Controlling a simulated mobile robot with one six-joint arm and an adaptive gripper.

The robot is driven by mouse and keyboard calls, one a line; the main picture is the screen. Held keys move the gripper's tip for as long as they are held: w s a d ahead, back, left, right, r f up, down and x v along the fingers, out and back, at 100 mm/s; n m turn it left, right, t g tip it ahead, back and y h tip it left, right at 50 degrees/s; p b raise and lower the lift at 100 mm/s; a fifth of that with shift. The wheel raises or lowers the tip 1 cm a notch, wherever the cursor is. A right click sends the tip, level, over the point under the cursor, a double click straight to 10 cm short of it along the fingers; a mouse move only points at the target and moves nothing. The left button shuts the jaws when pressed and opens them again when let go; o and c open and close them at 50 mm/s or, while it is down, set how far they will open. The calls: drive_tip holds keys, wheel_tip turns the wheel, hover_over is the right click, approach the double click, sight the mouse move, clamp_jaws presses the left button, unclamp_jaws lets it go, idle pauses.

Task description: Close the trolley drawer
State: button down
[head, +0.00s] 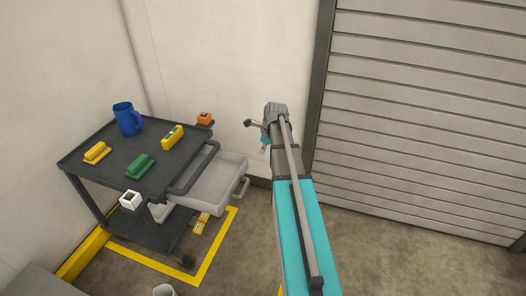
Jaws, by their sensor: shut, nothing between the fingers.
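The dark grey trolley (112,155) stands at the left by the wall. Its light grey drawer (218,190) is pulled out to the right, and its inside looks empty. The drawer handle (242,187) is on the drawer's right-hand end. My gripper (264,147) is up and to the right of the drawer, apart from it in the picture. It is shut and appears empty; its fingertips are small and partly hidden by my arm.
A slatted shutter (420,120) stands at right.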

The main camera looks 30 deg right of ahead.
drive_tip(key=w+a+f+b, duration=0.3)
drive_tip(key=w+f+b, duration=0.1)
drive_tip(key=f+b, duration=0.2)
drive_tip(key=shift+w+a+f+b, duration=0.3)
drive_tip(key=shift+w+f+b, duration=0.05)
drive_tip(key=shift+f, duration=0.35)
drive_tip(key=shift+w, duration=0.1)
idle(0.5)
